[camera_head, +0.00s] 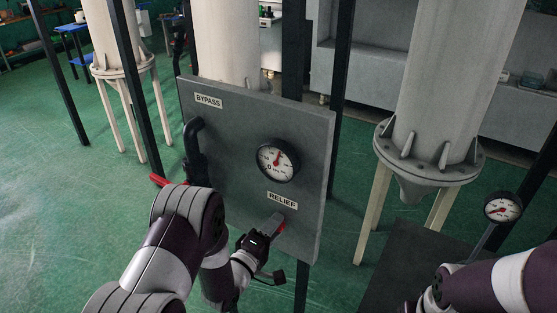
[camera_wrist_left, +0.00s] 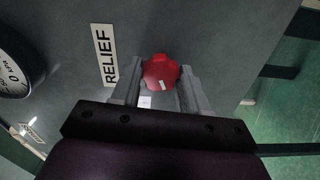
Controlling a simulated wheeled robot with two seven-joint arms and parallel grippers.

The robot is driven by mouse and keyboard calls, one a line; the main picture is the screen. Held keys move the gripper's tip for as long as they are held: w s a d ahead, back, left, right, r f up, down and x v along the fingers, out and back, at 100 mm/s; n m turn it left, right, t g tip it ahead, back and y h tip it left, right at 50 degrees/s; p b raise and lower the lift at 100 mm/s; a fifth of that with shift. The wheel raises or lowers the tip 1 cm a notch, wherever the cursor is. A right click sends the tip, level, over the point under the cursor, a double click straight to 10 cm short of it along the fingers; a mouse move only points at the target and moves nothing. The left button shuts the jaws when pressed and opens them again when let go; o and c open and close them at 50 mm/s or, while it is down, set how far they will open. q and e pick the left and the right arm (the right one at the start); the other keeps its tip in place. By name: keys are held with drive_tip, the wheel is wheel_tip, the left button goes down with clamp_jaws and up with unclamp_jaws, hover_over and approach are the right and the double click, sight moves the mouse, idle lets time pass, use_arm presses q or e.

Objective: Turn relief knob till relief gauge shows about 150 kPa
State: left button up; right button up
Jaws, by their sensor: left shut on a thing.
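The relief knob is red and lobed, with a white mark, and sits on the grey panel (camera_head: 230,130) below the RELIEF label (camera_head: 282,200). In the left wrist view the knob (camera_wrist_left: 160,72) lies between the two grey fingers of my left gripper (camera_wrist_left: 158,85), which is shut on it. In the head view my left gripper (camera_head: 272,227) reaches the panel's lower right, and only a little red of the knob shows. The relief gauge (camera_head: 278,160) is round and white-faced above the label. Its red needle points about straight up; the numbers are too small to read surely. My right gripper is not in view.
A BYPASS label (camera_head: 208,101) and a black bent pipe (camera_head: 194,137) are at the panel's left, with a red handle (camera_head: 160,181) lower down. A second gauge (camera_head: 503,208) stands at the right. A pale vessel (camera_head: 435,90) on legs stands behind.

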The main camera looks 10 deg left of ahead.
use_arm(q)
drive_tip(key=shift+n+p, duration=0.4)
drive_tip(key=shift+n, duration=1.3)
drive_tip(key=shift+n, duration=0.6)
drive_tip(key=o, duration=0.7)
